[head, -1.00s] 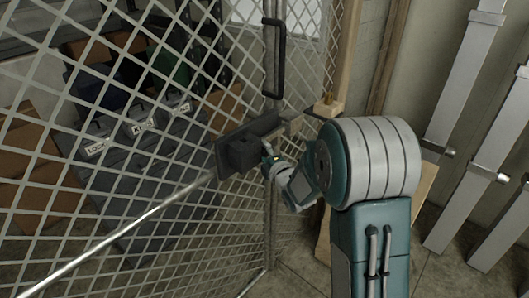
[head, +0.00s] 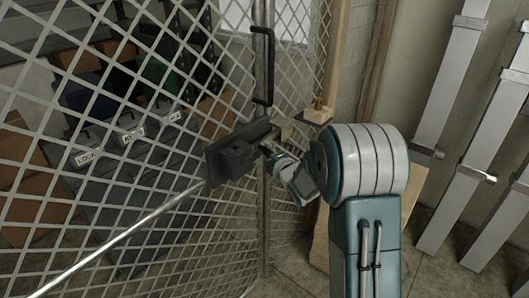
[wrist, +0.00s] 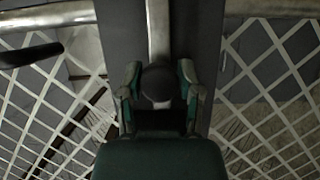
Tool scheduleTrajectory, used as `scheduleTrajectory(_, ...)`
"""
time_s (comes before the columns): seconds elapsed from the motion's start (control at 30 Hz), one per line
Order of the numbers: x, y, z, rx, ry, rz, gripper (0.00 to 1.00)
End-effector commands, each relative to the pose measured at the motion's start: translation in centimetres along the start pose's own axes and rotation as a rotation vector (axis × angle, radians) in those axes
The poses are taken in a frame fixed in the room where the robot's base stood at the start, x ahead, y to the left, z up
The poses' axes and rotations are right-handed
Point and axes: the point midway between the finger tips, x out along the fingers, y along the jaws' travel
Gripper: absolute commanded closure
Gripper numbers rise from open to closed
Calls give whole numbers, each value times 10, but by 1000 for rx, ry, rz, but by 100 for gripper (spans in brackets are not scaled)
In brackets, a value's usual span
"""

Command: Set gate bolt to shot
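The mesh gate (head: 150,225) carries a dark lock plate (head: 225,165) with a box on it, near the gate's right edge. In the wrist view a silver bolt bar (wrist: 159,30) runs along a grey plate (wrist: 118,25) to a dark round knob (wrist: 159,80). My gripper (wrist: 160,76) has one finger on each side of the knob. The finger pads are very close to the knob, and I cannot tell whether they press on it. In the head view my gripper (head: 271,152) is at the plate's right end, its fingertips partly hidden.
A black pull handle (head: 268,65) stands on the gate above the plate. A wooden post (head: 338,60) with a small block (head: 319,112) is to the right. Metal beams (head: 450,120) lean at the far right. Grey boxes and shelving are behind the mesh.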

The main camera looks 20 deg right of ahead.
Motion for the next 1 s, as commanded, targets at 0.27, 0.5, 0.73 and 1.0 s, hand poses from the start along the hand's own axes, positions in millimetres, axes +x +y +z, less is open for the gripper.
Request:
scheduleTrajectory(0.27, 0, -2, 1, 1, -3, -4, 21)
scheduleTrajectory(0.5, -5, 0, 0, -1, -2, -2, 21)
scheduleTrajectory(0.73, -43, 0, 2, 1, -5, -2, 21)
scheduleTrajectory(1.0, -97, -2, 3, 2, -6, -3, 21)
